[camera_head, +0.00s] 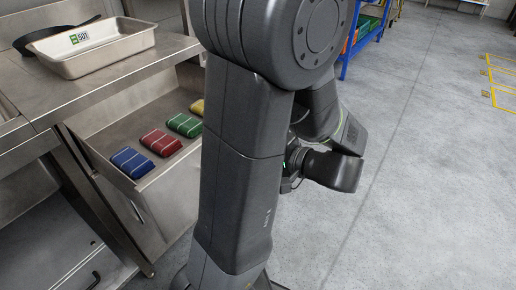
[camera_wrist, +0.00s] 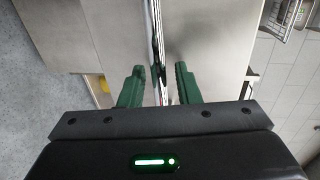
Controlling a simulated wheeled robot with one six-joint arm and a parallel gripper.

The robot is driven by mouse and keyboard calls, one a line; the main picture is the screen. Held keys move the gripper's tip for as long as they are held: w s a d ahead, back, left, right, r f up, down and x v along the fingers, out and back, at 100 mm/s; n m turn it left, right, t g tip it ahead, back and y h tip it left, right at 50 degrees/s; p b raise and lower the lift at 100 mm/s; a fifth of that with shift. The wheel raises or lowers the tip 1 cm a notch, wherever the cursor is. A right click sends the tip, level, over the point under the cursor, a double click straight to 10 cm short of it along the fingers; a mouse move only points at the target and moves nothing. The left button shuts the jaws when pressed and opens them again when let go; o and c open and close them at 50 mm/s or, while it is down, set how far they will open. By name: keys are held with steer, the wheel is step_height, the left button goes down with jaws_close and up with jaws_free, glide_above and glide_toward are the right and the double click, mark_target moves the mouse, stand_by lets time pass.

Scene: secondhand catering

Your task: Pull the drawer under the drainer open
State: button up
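A steel drawer (camera_head: 96,156) stands pulled out below the steel counter (camera_head: 125,77). Blue, red and green packets lie in it, with a yellow one partly behind my arm. My arm hides the drawer's right part in the head view. My gripper is hidden there too. In the wrist view my gripper (camera_wrist: 159,88) has its two green fingers apart. A thin, dark-and-light upright strip (camera_wrist: 156,35) runs between them, apart from the right finger and close to the left. I cannot tell whether it is the drawer's front edge or handle.
A steel pan (camera_head: 105,52) with a green 501 tag and a dark frying pan (camera_head: 58,34) sit on the counter. A blue rack (camera_head: 362,38) stands behind.

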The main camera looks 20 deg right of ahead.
steer(key=p+v, duration=0.2)
steer(key=v, duration=1.2)
steer(key=shift+w+a+f, duration=0.1)
steer(key=b+x, duration=0.2)
steer(key=x, duration=1.1)
steer(key=shift+w+a, duration=0.2)
steer(key=shift+w, duration=0.1)
